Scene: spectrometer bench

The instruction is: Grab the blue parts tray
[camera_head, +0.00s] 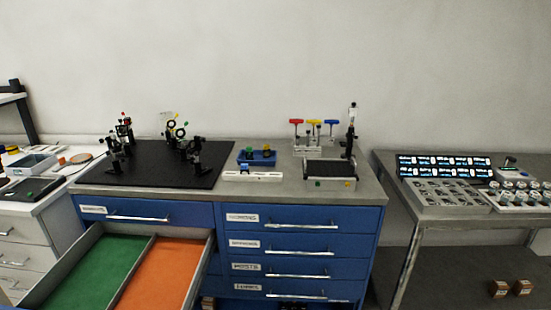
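The blue parts tray (257,162) is a small, shallow tray on the grey top of the blue drawer cabinet, near the middle of the picture. It holds a few small parts with yellow, green and dark colours, too small to make out. A white rail-like piece (268,176) lies just in front of the tray, with a small blue piece on it. My gripper is not in view, and nothing shows touching the tray.
A black optics board (150,178) with mounts stands left of the tray. A dark-topped device (329,170) and a stand with coloured T-handles (313,122) are to the right. An open drawer (145,238) with green and orange lining juts out at front left.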

